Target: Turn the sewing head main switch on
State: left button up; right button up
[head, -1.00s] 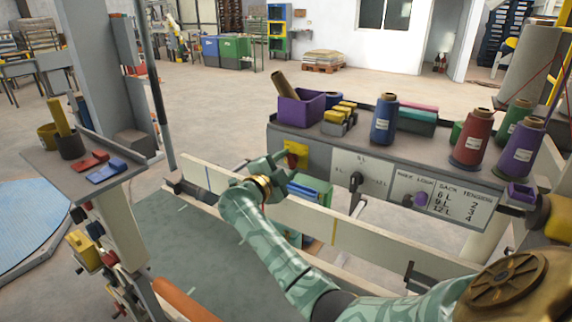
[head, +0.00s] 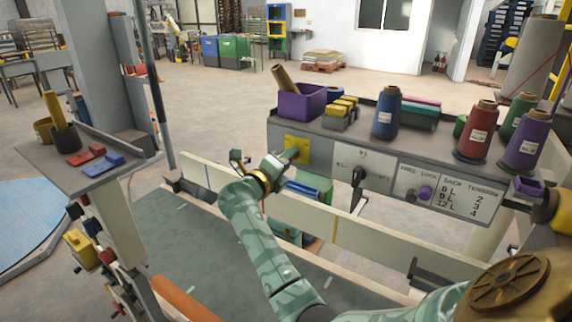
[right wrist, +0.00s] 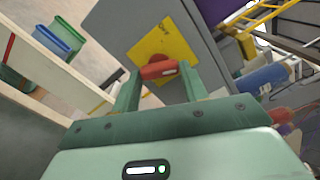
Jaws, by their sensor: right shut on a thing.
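The main switch is a yellow plate (head: 297,144) on the front left of the grey panel, with a red handle. The right wrist view shows the yellow plate (right wrist: 160,47) and the red handle (right wrist: 157,69) between the fingers. My right gripper (head: 291,155) is at the plate and is shut on the red handle; its fingertips also show in the right wrist view (right wrist: 158,73). In the head view my gripper covers the handle, so its turned position is hard to tell. My left gripper is not in view.
A long pale rail (head: 350,238) runs below.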

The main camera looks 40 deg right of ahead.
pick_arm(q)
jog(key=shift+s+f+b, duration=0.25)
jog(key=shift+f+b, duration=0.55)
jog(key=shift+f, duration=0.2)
pick_arm(e)
jog(key=shift+a+f+m, duration=0.1)
jog(key=shift+f+m, duration=0.05)
jog(key=shift+m, duration=0.8)
jog(key=shift+f+m, duration=0.1)
jog(key=shift+m, duration=0.85)
jog(key=o, duration=1)
jog(key=shift+r, duration=0.15)
